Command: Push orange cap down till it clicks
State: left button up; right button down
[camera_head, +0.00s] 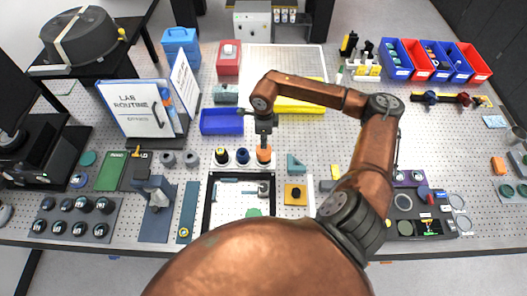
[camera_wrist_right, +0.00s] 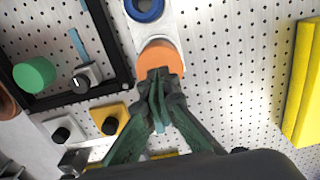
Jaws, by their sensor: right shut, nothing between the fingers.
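The orange cap (camera_head: 264,155) is the rightmost of three knobs in a row near the middle of the table. It also shows in the right wrist view (camera_wrist_right: 158,57), on a white strip. My right gripper (camera_head: 264,140) is shut and empty, pointing down at the cap. In the right wrist view its fingertips (camera_wrist_right: 158,78) overlap the near edge of the cap. I cannot tell whether they touch it. How far down the cap sits is not clear. My left gripper is not in view.
A blue knob (camera_head: 242,156) and a black-and-yellow knob (camera_head: 221,156) stand left of the cap. A black frame (camera_head: 209,200) lies in front, with a yellow block (camera_head: 295,194) to its right. A blue bin (camera_head: 222,122) and a yellow tray (camera_head: 300,108) lie behind.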

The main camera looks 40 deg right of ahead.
jog(key=shift+f, duration=0.1)
dwell(0.3)
jog(key=shift+f+b, duration=1.1)
jog(key=shift+f, duration=0.15)
jog(key=shift+r, duration=0.15)
notch_tip(320, 180, up, 8)
jog(key=p, duration=0.3)
jog(key=shift+p, duration=0.35)
